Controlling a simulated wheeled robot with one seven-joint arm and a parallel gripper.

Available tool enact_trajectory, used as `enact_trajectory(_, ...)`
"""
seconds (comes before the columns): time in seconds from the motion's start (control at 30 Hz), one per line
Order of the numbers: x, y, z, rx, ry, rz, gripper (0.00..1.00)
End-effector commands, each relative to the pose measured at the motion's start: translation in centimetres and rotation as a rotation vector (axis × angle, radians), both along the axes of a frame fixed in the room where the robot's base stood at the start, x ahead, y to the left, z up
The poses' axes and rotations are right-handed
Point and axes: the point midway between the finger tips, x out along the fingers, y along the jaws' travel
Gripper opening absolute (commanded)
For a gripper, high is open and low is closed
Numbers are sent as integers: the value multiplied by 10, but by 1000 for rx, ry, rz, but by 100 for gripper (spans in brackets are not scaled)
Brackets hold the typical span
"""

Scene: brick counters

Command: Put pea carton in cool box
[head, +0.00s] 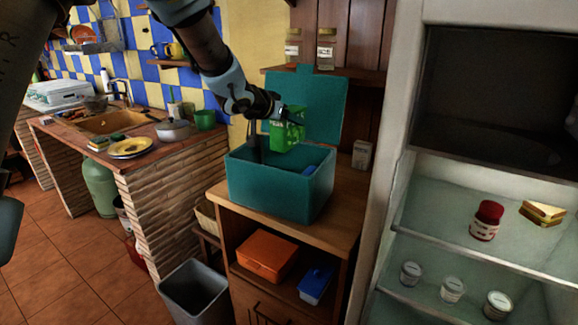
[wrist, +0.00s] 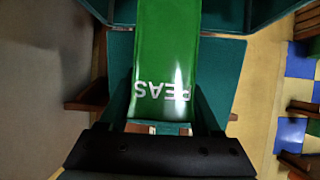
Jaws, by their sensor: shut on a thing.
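The green pea carton (head: 286,134) is in my gripper (head: 272,117), held above the open teal cool box (head: 270,190). In the wrist view the carton (wrist: 165,60) fills the middle, with the word PEAS on its face, and my gripper (wrist: 160,125) is shut on its near end. The cool box stands on a wooden cabinet, its lid (head: 318,104) raised at the back. Something blue (head: 310,170) lies inside the box at the right. Most of the box floor is hidden by its front wall.
A white carton (head: 362,154) stands right of the cool box. An open fridge (head: 470,240) with jars and a sandwich is at the right. An orange box (head: 266,255) and a blue box (head: 315,284) sit on the shelf below. A grey bin (head: 195,292) stands on the floor.

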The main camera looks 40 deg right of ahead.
Motion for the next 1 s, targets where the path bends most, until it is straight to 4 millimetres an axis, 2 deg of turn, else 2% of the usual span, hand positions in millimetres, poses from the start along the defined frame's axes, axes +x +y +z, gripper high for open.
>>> enact_trajectory(0.27, 0, 0, -16, -2, -1, 0, 0)
enact_trajectory(0.7, 0, 0, -62, -2, -1, 0, 0)
enact_trajectory(1.0, 0, 0, -63, -2, -1, 0, 0)
